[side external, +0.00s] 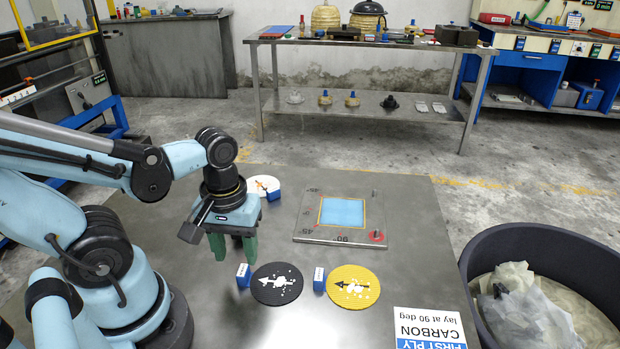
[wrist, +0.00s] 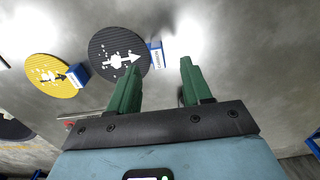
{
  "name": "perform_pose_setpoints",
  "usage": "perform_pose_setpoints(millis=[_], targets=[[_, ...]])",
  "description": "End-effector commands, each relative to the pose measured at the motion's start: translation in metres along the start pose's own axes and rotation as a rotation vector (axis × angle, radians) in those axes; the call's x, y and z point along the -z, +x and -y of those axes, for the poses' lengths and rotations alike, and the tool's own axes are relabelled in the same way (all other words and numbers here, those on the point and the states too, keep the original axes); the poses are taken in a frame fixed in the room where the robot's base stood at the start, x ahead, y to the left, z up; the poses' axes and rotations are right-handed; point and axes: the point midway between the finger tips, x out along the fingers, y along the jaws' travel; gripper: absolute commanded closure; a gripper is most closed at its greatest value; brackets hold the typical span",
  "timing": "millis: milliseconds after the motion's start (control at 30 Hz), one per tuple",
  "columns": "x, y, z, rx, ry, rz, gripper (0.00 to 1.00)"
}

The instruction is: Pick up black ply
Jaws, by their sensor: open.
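The black ply (side external: 276,285) is a flat round disc with a white arrow and white specks, lying on the grey table. It also shows in the wrist view (wrist: 103,54), beyond the left finger. A small blue block with a white label (side external: 243,276) sits at its left edge. My gripper (side external: 232,255) has green fingers pointing down. It is open and empty, above the table, behind and to the left of the black ply. In the wrist view the fingers (wrist: 160,80) stand apart with bare table between them.
A yellow ply (side external: 353,287) with a blue block lies right of the black one, and a white ply (side external: 264,186) lies behind my gripper. A metal plate (side external: 310,236) with a blue square stands at centre. A "CARBON" card (side external: 428,328) lies in front; a dark bin (side external: 490,262) stands right.

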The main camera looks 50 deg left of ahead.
Motion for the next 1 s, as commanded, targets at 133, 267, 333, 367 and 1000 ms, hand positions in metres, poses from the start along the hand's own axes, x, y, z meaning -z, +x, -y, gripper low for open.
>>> perform_pose_setpoints(millis=[133, 267, 333, 367, 1000], targets=[[0.001, 0.004, -0.001, 0.000, 0.000, 0.000, 0.51], [0.002, 0.013, -0.002, 0.000, 0.000, 0.000, 0.51], [0.003, 0.017, -0.002, 0.000, 0.000, 0.000, 0.51], [0.003, 0.019, -0.003, 0.000, 0.000, 0.000, 0.51], [0.005, 0.051, -0.004, 0.000, 0.000, 0.000, 0.51]])
